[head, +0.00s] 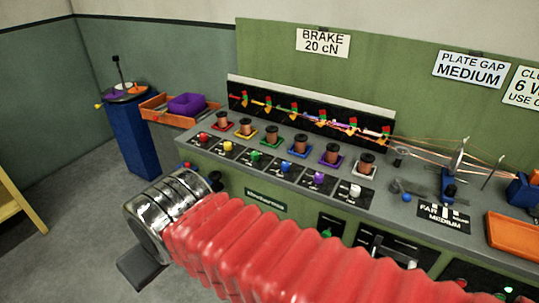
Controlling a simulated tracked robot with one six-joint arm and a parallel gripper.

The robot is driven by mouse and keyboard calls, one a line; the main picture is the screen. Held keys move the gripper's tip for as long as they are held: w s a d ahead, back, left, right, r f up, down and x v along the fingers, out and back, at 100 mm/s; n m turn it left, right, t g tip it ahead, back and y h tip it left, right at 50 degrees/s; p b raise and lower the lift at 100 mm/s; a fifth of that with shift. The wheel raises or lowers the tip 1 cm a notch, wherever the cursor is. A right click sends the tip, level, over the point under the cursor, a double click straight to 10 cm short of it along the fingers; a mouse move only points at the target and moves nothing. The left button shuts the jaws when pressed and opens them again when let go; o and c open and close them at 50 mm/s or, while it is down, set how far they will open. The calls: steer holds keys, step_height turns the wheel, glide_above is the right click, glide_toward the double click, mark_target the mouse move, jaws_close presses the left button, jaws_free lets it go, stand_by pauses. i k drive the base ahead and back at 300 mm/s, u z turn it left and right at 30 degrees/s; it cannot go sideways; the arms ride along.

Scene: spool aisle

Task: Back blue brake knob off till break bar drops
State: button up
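The blue brake knob (289,167) sits on a black plate in a row of coloured knobs on the grey bench top. Behind it a copper-coloured spool (300,146) stands on a blue square. A row of small coloured flags or levers (320,116) runs along the dark back panel behind the spools; I cannot tell which part is the break bar or whether one has dropped.
Neighbouring green (254,156) and purple (318,179) knobs sit close on either side. Thin wires (430,146) run right to a plate and guides. An orange tray (513,238) lies at the right. A blue pedestal (135,137) stands at the left, beside open floor.

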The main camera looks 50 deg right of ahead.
mark_target(285, 166)
steer(key=z, duration=0.2)
steer(key=i, duration=0.75)
steer(key=z, duration=0.7)
steer(key=i, duration=0.45)
steer(key=z, duration=0.25)
